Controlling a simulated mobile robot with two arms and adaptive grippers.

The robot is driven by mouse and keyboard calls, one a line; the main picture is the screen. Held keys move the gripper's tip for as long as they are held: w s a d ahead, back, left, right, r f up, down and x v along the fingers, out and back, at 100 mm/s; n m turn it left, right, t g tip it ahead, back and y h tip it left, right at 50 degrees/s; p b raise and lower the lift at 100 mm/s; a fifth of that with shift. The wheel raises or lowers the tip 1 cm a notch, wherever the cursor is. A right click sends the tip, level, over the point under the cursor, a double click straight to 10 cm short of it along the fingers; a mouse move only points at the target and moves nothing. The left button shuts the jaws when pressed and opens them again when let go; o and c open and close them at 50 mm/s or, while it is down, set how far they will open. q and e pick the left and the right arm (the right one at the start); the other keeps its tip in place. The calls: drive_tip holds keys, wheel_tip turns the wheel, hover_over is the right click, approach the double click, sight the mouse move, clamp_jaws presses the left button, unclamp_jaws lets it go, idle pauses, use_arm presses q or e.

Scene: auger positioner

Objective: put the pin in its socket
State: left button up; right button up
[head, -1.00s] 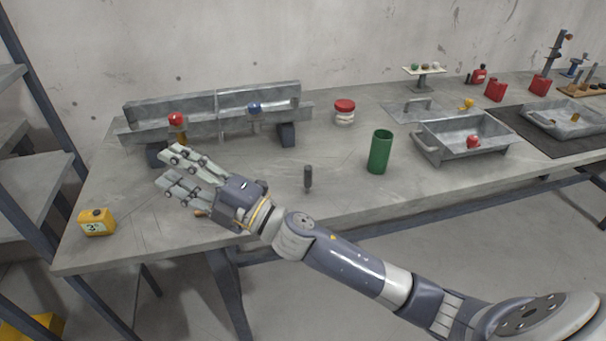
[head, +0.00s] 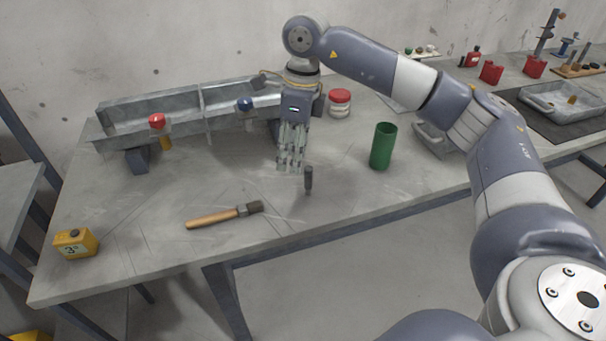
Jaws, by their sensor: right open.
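A small dark upright piece (head: 308,180), which looks like the pin, stands on the table near the front middle. I cannot tell which part is its socket. A grey metal trough (head: 180,110) at the back left carries a red knob (head: 157,120) on a yellow stem and a blue knob (head: 245,104). My right gripper (head: 291,168) is open and points down, just left of and behind the dark piece in the picture. Its fingers look empty and apart from the piece. The gripper and wrist hide the trough's right end. My left gripper is not in view.
A brush with a wooden handle (head: 212,218) lies in front. A green cup (head: 383,146) stands to the right, a red-lidded jar (head: 340,103) behind. A yellow block (head: 75,243) sits near the left corner. My arm partly covers a tray. The left middle table is clear.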

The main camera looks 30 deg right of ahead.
sight(309, 168)
drive_tip(key=shift+m+h, duration=0.3)
drive_tip(key=shift+h, duration=0.5)
drive_tip(key=d, duration=0.1)
drive_tip(key=d+r, duration=0.1)
drive_tip(key=d, duration=0.2)
drive_tip(key=shift+d+r, duration=0.15)
drive_tip(key=shift+r, duration=0.1)
drive_tip(key=shift+s+d+f, duration=0.15)
drive_tip(key=shift+f, duration=0.2)
wheel_tip(309, 168, down, 4)
drive_tip(key=shift+f, duration=0.2)
drive_tip(key=shift+a+f+p, duration=0.2)
drive_tip(key=shift+f+p, duration=0.65)
drive_tip(key=shift+f, duration=1.9)
clamp_jaws()
